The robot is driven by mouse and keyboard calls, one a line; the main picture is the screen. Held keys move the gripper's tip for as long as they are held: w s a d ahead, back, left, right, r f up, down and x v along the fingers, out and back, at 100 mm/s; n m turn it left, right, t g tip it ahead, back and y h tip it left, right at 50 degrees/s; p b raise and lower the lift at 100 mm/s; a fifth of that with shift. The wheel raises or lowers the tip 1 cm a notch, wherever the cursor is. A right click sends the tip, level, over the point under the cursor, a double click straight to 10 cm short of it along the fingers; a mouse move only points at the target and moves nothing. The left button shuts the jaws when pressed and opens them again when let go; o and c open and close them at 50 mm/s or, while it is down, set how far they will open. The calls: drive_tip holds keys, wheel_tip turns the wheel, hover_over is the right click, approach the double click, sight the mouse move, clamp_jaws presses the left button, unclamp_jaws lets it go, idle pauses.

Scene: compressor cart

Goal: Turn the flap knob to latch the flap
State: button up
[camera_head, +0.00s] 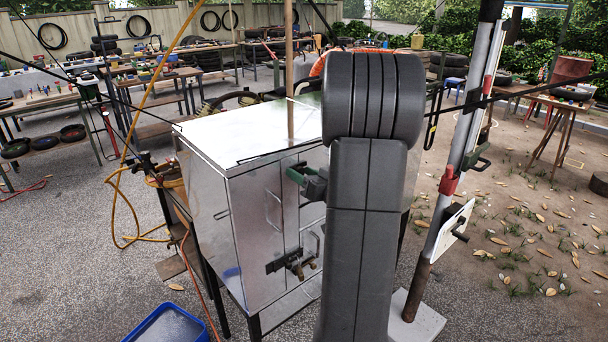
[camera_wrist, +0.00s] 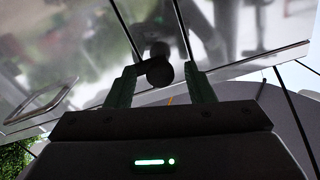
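The flap knob (camera_wrist: 158,70) is a dark round knob on a shiny metal panel in the wrist view. My gripper (camera_wrist: 162,75) has its two green fingers open, one on each side of the knob. A gap shows between the knob and the right finger; the left finger lies close to it, and I cannot tell whether they touch. In the head view my gripper (camera_head: 302,178) is partly visible at the upper front of the metal cabinet (camera_head: 235,235). My arm hides the knob there. I cannot tell whether the flap is latched.
A bar handle (camera_wrist: 45,103) is on the panel at left in the wrist view. A brass-and-black latch (camera_head: 295,265) sits low on the cabinet front. A striped pole (camera_head: 455,165) stands to the right, a blue bin (camera_head: 170,325) at the lower left.

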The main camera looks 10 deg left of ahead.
drive_tip(key=b+v, duration=0.1)
drive_tip(key=v, duration=1.2)
drive_tip(key=shift+s+d+b, duration=0.25)
drive_tip(key=shift+b, duration=0.05)
drive_tip(key=p+x, duration=0.1)
drive_tip(key=x, duration=1.2)
drive_tip(key=shift+w+a+p, duration=0.25)
drive_tip(key=shift+a+p, duration=0.05)
drive_tip(key=shift+d, duration=0.15)
